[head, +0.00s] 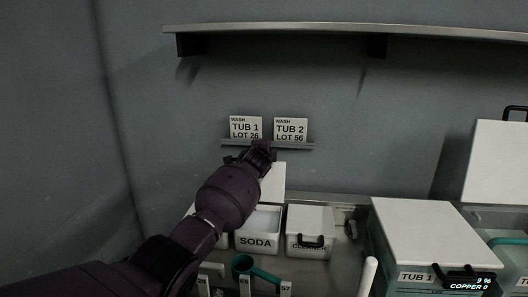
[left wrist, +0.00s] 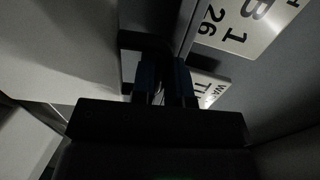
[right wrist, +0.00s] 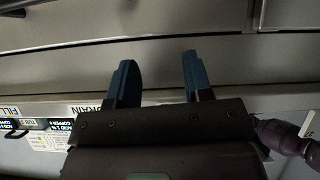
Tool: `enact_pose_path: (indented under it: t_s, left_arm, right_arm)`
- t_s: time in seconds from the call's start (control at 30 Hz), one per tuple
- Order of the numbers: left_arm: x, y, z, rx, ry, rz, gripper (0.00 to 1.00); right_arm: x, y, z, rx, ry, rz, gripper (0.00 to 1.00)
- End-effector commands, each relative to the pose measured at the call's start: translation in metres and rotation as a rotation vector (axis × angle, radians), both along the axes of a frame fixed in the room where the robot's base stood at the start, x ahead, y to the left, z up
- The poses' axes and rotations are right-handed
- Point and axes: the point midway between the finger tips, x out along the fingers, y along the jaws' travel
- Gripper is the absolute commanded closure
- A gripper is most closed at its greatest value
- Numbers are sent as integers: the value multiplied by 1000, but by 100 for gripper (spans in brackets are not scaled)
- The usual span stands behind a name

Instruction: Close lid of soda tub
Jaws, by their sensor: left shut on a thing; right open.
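The soda tub (head: 258,241) is a small white box labelled SODA at the back of the counter. It is open, with pale contents showing. Its white lid (head: 273,178) stands raised at the tub's back, partly hidden by my left arm. My left gripper (head: 262,150) is at the raised lid's upper edge, just below the wall cards. In the left wrist view its fingers (left wrist: 161,82) are shut on a dark handle (left wrist: 146,41) beside a pale panel. My right gripper (right wrist: 157,65) is open and empty in the right wrist view, and out of the head view.
A closed white tub with a black handle (head: 310,226) stands right of the soda tub. A teal scoop (head: 245,266) lies in front. Wash cards (head: 246,128) (head: 291,130) stand on a wall ledge behind my left gripper. Larger TUB 1 (head: 425,235) is at right. A shelf (head: 340,32) is above.

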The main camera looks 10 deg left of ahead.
Motion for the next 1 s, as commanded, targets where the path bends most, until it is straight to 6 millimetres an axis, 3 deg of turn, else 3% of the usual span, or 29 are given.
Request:
enact_pose_path:
  t_s: [0.27, 0.57, 1.0]
  left_arm:
    - [-15, 0, -2, -10, -77, 1, 100]
    - [-45, -1, -2, -10, -237, 0, 100]
    - [-92, 0, -8, -9, -235, 0, 100]
  right_arm:
    - [2, 0, -8, 0, -3, 2, 54]
    - [-3, 0, -21, 0, 10, -1, 54]
    - [-5, -1, 6, 0, 6, -3, 54]
